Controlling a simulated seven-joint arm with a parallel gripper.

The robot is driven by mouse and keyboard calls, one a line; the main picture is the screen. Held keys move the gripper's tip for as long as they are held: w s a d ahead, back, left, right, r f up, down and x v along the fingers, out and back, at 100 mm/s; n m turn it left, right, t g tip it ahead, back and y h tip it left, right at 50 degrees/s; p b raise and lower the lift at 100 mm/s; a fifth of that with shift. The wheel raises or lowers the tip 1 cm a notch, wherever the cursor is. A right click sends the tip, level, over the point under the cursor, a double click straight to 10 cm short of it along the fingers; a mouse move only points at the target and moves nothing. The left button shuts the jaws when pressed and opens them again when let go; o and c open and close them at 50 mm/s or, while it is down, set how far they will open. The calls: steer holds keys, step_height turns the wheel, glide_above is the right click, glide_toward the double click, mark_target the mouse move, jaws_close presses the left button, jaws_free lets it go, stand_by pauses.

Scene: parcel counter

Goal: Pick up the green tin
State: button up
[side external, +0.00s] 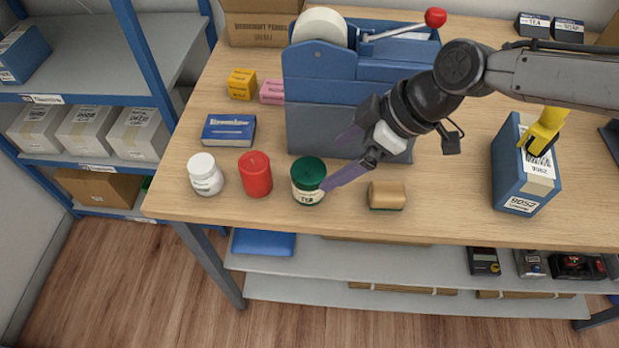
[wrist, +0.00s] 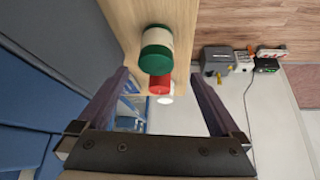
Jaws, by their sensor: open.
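The green tin (side external: 308,181), with a green lid and a pale label, stands upright near the front edge of the wooden counter. My gripper (side external: 341,160) is open and reaches in from the right, its purple fingers close to the tin's right side. In the wrist view the tin (wrist: 156,50) lies ahead of and between the lines of the two open fingers (wrist: 166,95). Nothing is held. Whether a finger touches the tin cannot be told.
A red candle-like cylinder (side external: 255,174) and a white bottle (side external: 205,174) stand left of the tin. A sponge (side external: 387,195) lies to its right. A large blue tape dispenser (side external: 318,80) stands behind. The counter's front edge is close.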

mark_target(316, 174)
steer(key=x, duration=0.5)
steer(key=shift+a+f, duration=0.15)
steer(key=shift+w+d+x, duration=0.1)
steer(key=shift+w+x, duration=0.05)
steer(key=shift+x, duration=1.1)
steer(key=shift+w+d+x, duration=0.1)
steer(key=shift+w+x, duration=0.1)
steer(key=shift+x, duration=1.1)
steer(key=shift+f, duration=0.1)
steer(key=c, duration=1.4)
